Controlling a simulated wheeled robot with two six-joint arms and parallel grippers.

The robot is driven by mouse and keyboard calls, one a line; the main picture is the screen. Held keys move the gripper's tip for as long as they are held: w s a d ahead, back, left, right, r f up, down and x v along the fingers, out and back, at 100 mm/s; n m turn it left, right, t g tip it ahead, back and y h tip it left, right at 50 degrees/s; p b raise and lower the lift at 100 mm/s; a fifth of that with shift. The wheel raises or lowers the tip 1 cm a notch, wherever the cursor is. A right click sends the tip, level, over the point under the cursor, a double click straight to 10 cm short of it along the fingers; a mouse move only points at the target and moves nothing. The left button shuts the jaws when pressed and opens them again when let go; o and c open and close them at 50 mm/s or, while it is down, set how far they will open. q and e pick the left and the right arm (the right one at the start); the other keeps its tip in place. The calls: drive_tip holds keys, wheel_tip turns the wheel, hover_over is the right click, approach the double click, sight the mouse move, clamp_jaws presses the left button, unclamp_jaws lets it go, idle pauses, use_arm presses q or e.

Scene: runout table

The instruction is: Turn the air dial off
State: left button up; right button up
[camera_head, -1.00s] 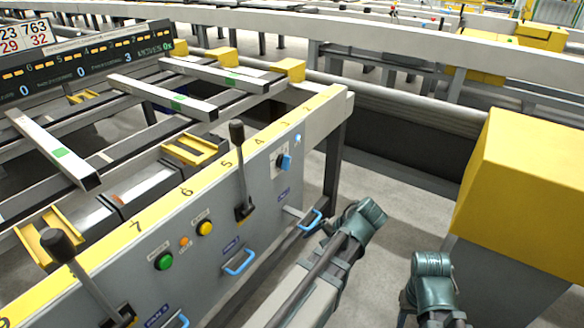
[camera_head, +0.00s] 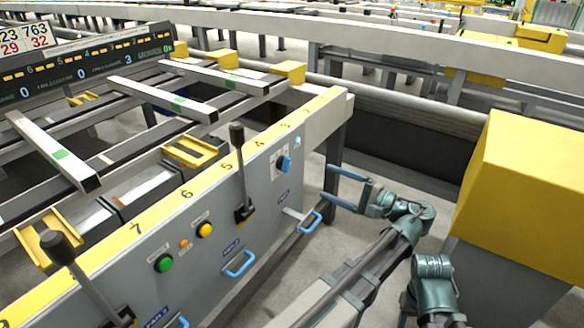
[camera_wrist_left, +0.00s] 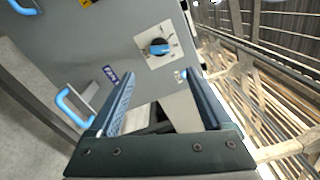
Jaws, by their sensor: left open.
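The air dial is a blue knob (camera_head: 284,163) on a pale square plate at the right end of the grey panel face. In the left wrist view the dial (camera_wrist_left: 159,47) shows on its plate, ahead of the fingers and apart from them. My left gripper (camera_head: 344,186) is open and empty, to the right of and below the dial in the head view, with its two blue fingers pointing left toward the panel. In the left wrist view my left gripper (camera_wrist_left: 160,85) has its fingers spread wide. My right gripper is not in view.
A black lever (camera_head: 241,175) stands left of the dial. Blue handles (camera_head: 240,262) stick out low on the panel, one (camera_head: 311,221) close to my left gripper. Green (camera_head: 164,263) and yellow (camera_head: 204,229) buttons sit further left. A yellow box (camera_head: 525,190) stands at the right.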

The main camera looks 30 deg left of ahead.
sight(289, 167)
use_arm(q)
drive_tip(key=a, duration=0.8)
drive_tip(key=w+a, duration=0.1)
drive_tip(key=a, duration=0.4)
clamp_jaws()
